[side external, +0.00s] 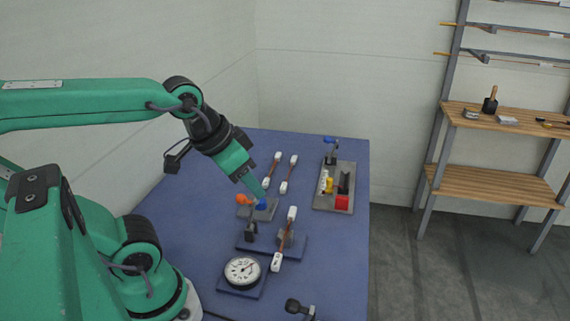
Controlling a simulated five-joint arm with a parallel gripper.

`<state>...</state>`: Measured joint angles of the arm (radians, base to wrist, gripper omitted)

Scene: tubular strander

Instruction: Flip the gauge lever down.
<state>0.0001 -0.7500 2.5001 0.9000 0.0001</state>
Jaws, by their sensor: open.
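My gripper (261,193) points down and to the right over the middle of the blue table. Its tips are close to a grey block (266,214) that carries an orange part (243,199) and a blue part (262,206); I cannot tell whether they touch. A round white dial gauge (242,270) sits on a blue plate in front. A dark upright post (250,231) stands on another blue plate behind the dial. I cannot tell for certain which part is the gauge lever. My fingertips are small and partly merge with the blue part.
White-ended strand pieces (272,171) lie behind my gripper, and another leans across the middle plate (287,238). A grey tray (343,184) holds red, yellow and white items at the right. A dark knob (293,306) stands at the front. The blue table (335,255) is bare at right front.

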